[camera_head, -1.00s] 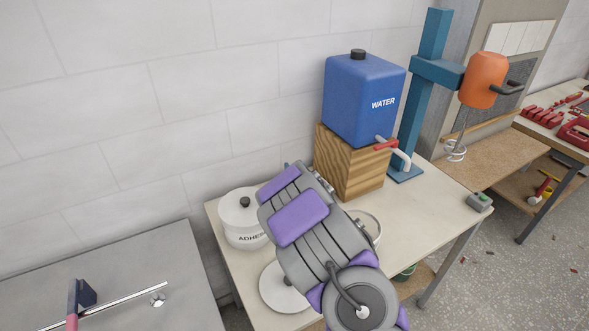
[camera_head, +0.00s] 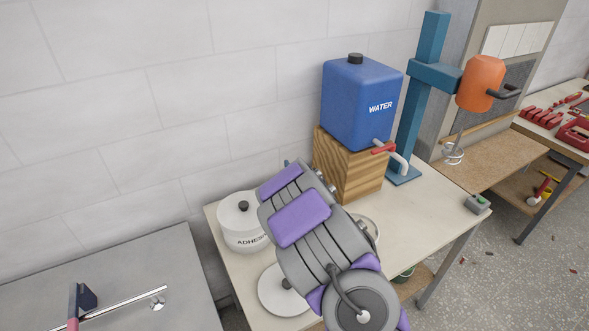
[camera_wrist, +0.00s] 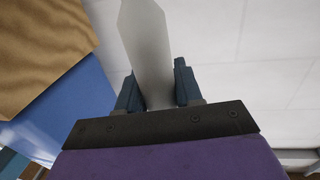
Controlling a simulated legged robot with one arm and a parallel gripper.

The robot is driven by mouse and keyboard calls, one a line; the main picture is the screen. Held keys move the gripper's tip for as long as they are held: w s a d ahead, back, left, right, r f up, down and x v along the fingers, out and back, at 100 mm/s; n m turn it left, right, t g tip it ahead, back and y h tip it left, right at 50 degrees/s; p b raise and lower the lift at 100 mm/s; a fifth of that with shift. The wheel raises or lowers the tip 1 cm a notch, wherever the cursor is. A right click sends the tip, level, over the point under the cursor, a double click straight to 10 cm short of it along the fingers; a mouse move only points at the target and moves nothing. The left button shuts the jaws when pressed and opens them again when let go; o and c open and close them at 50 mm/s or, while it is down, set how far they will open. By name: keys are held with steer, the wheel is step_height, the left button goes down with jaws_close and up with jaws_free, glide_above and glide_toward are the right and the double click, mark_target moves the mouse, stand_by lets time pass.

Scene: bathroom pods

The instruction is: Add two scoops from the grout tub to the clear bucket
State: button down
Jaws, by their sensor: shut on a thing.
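My gripper (camera_wrist: 155,88) is shut on a pale grey, flat-looking piece (camera_wrist: 147,45) with a pointed end in the wrist view; I cannot tell whether it is the scoop or its handle. A round rim (camera_head: 373,226), possibly the clear bucket, shows partly behind my arm, beside the wooden block. Its contents are hidden.
A blue water tank (camera_head: 358,103) with a red-handled tap sits on a wooden block (camera_head: 347,171). A teal mixer stand (camera_head: 417,105) holds an orange mixer (camera_head: 481,83).

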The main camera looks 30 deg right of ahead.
step_height(320, 180, up, 9)
steer(key=p, duration=0.4)
steer(key=shift+p, duration=0.35)
steer(key=shift+f, duration=0.1)
stand_by(0.7)
steer(key=w+a+r+n+y, duration=0.1)
steer(key=w+a+r+y, duration=0.1)
steer(key=a, duration=1.2)
steer(key=w+a+r+n+y+b, duration=0.1)
steer(key=w+a+r, duration=0.4)
steer(key=a, duration=0.8)
step_height(320, 180, up, 2)
steer(key=shift+a+r+y, duration=0.2)
steer(key=shift+a+y, duration=0.2)
steer(key=shift+a, duration=0.15)
